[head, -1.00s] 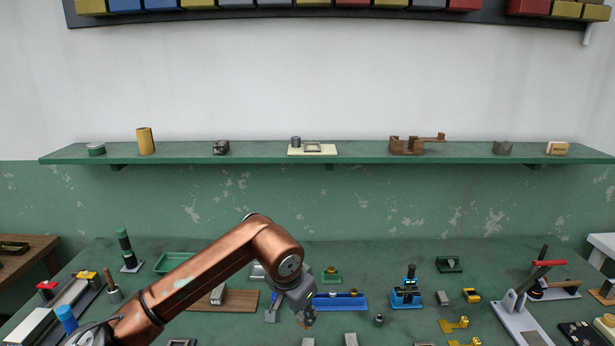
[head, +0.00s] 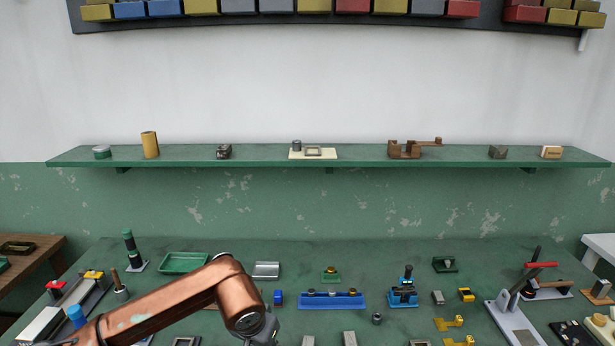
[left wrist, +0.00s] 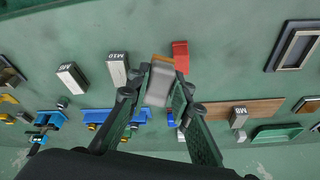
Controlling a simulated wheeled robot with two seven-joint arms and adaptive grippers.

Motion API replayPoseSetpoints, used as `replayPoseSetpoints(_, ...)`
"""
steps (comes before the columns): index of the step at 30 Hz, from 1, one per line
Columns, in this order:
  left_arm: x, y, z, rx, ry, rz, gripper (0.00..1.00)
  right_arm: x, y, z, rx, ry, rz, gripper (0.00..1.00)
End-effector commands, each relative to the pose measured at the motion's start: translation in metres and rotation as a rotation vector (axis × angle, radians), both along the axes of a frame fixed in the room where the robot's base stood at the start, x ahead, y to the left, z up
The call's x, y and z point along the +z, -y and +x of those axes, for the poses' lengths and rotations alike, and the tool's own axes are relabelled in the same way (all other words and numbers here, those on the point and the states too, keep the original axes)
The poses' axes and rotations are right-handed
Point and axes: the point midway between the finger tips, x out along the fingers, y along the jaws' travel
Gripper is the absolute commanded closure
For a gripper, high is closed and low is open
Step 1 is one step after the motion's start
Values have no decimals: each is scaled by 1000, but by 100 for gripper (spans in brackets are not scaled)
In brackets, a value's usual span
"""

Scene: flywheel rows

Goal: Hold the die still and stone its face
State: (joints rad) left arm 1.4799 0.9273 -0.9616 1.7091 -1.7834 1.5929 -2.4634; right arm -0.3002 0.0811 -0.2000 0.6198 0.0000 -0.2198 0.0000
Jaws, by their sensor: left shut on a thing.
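My left gripper (left wrist: 159,98) shows in the left wrist view, its two dark fingers closed on a pale grey block (left wrist: 159,85). I cannot tell whether this block is the die or the stone. Two grey blocks lettered M10 (left wrist: 117,68) and M6 (left wrist: 72,75) stand apart to its left. Another grey block (left wrist: 238,117) is by the brown wooden board (left wrist: 264,107). In the head view my left arm bends down to the bottom edge, and the fingertips are cut off. My right gripper is in neither current view.
A red piece (left wrist: 180,55) and an orange piece appear just beyond the held block. In the head view a blue rack (head: 332,301), a small blue block (head: 278,297), a grey tray (head: 266,270) and a green tray (head: 183,263) are on the bench. A lever press (head: 515,318) stands right.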

Motion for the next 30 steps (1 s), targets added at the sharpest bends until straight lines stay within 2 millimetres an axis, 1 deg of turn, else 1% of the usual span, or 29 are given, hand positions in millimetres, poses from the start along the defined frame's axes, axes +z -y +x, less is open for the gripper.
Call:
replayPoseSetpoints(1, 4, -20, -19, 53, 4, 5, 100, 15, 0, 7, 0, 11, -1, 60)
replayPoseSetpoints(3, -2, -41, -43, 128, 3, 5, 100, 24, 0, 11, 0, 18, -1, 60)
replayPoseSetpoints(5, -7, -58, -64, 188, 4, 6, 100, 32, 0, 14, 0, 23, 0, 60)
replayPoseSetpoints(6, -10, -67, -77, 223, 4, 6, 100, 36, 0, 16, 1, 26, -1, 60)
replayPoseSetpoints(9, -16, -87, -105, 299, 6, 5, 100, 45, 0, 19, 1, 32, -1, 60)
replayPoseSetpoints(12, -21, -100, -127, 351, 5, 4, 100, 51, 0, 21, 0, 35, 0, 60)
replayPoseSetpoints(15, -24, -107, -139, 381, 5, 3, 100, 53, 0, 22, 0, 37, 0, 60)
replayPoseSetpoints(18, -26, -110, -144, 393, 5, 3, 100, 54, 0, 23, 0, 37, 0, 60)
replayPoseSetpoints(30, -28, -109, -143, 394, 5, 3, 100, 52, -1, 20, -1, 34, 0, 60)
